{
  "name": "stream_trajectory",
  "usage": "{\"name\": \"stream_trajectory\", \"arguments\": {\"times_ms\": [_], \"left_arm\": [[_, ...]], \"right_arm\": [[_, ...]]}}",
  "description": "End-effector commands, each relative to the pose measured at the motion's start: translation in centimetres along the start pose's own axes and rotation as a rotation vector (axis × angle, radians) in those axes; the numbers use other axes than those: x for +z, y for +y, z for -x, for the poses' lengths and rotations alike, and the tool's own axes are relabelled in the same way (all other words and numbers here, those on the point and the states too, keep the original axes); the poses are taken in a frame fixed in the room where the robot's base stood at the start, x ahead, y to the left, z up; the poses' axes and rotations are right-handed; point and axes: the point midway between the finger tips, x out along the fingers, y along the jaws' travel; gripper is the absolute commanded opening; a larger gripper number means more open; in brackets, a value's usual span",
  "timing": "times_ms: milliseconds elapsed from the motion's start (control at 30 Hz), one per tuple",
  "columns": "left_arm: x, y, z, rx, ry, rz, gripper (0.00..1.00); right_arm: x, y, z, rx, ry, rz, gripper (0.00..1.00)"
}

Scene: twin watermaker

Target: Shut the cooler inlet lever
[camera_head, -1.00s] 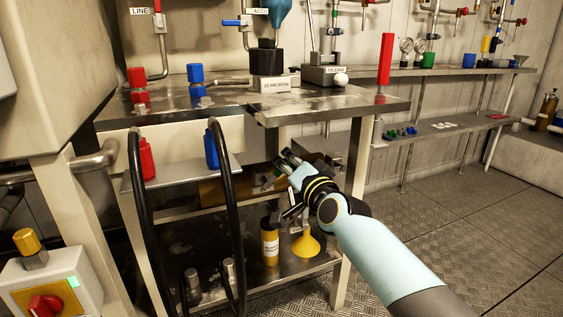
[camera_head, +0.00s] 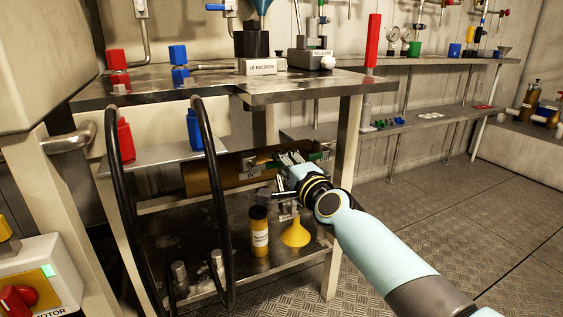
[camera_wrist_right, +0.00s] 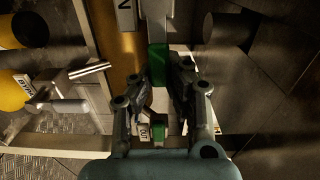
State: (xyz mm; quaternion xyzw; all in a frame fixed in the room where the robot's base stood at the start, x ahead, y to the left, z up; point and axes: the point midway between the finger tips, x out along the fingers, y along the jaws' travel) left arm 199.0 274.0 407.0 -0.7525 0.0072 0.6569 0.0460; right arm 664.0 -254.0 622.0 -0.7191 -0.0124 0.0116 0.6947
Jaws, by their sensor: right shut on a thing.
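The cooler is a bronze cylinder (camera_head: 203,174) lying under the steel workbench in the head view. My right gripper (camera_head: 286,157) reaches in at its right part, below the bench top. In the right wrist view the gripper (camera_wrist_right: 160,76) is shut on a green-handled lever (camera_wrist_right: 158,62), its fingers on either side. A partly cut-off label (camera_wrist_right: 127,15) ending in N sits near this lever, which looks like the inlet one. A second green handle (camera_wrist_right: 158,128) shows lower, beside an OUT label (camera_wrist_right: 143,131). The gripper largely hides the lever in the head view. My left gripper is out of view.
The bench top (camera_head: 300,85) overhangs my right gripper. Black hoses (camera_head: 218,200) hang in front at the left. A yellow funnel (camera_head: 296,233) and a labelled bottle (camera_head: 259,230) stand on the lower shelf. The floor at the right is clear.

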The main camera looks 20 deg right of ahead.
Motion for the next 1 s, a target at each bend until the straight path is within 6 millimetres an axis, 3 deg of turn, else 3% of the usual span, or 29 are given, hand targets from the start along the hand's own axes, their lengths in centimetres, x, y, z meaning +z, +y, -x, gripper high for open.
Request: {"name": "stream_trajectory", "arguments": {"times_ms": [500,533,733,1000], "left_arm": [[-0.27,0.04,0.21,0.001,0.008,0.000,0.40],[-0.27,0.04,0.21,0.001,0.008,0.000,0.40],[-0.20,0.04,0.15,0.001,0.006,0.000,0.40],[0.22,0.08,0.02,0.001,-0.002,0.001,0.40]], "right_arm": [[0.00,0.54,0.14,0.007,-0.001,-0.015,0.00],[0.00,0.54,0.14,0.007,-0.001,-0.015,0.14],[0.00,0.37,0.08,0.004,0.000,-0.015,0.40],[0.01,0.24,0.09,0.002,0.000,-0.016,0.40]]}}
